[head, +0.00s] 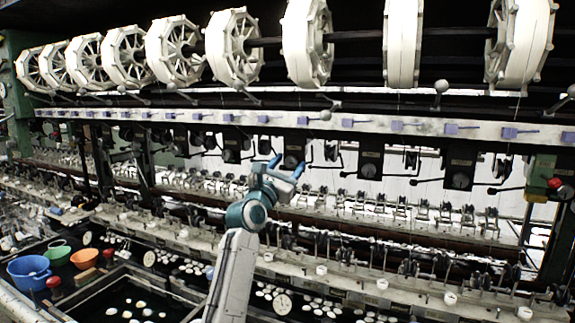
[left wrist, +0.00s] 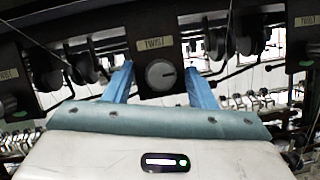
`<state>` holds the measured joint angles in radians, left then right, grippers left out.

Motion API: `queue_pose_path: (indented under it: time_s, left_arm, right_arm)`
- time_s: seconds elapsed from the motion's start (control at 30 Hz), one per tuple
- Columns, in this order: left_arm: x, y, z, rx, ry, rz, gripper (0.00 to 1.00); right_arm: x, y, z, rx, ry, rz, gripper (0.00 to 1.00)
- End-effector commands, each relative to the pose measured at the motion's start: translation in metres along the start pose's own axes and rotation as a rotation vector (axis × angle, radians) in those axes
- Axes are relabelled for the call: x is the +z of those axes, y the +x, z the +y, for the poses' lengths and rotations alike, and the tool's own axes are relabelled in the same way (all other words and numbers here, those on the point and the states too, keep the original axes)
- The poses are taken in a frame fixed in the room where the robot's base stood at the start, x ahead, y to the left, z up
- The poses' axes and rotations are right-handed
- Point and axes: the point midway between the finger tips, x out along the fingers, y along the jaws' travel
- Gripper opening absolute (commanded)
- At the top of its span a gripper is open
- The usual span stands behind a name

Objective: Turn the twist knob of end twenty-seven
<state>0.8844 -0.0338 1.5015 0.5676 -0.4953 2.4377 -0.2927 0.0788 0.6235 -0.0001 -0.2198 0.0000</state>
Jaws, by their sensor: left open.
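The twist knob (left wrist: 160,75) is a round grey dial with a pointer mark. It sits on a dark panel under a "TWIST" label (left wrist: 152,43) in the left wrist view. My left gripper (left wrist: 158,82) is open, with one blue finger on each side of the knob in that view. I cannot tell whether the fingers touch it. In the head view my left gripper (head: 287,167) reaches up to a dark twist box (head: 294,142) in the row, and its fingers partly cover the knob. No end number is readable. My right gripper is not in view.
Similar twist boxes (head: 370,165) stand to either side along the row. Large white reels (head: 307,42) hang above, with a rail of purple clips (head: 397,126) between. Below are basins and blue (head: 29,271), green (head: 57,252) and orange (head: 84,258) bowls.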

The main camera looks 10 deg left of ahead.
Motion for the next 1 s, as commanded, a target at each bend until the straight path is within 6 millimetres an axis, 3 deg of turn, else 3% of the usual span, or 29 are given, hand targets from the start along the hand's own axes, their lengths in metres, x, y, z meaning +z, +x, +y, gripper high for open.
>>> queue_pose_path:
  time_s: [0.17,0.4,0.73,1.0]
  left_arm:
    - [0.0,0.0,0.0,0.0,0.0,0.0,0.51]
    - [-0.001,0.0,0.0,0.0,-0.001,0.001,0.08]
    - [-0.001,-0.001,0.0,-0.015,0.031,0.001,0.06]
    - [-0.002,-0.001,0.001,-0.075,0.176,0.001,0.06]
  right_arm:
    - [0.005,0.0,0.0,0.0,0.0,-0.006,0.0]
    - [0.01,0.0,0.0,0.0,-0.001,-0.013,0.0]
    - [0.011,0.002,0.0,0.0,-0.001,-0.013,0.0]
    - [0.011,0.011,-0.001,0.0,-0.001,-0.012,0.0]
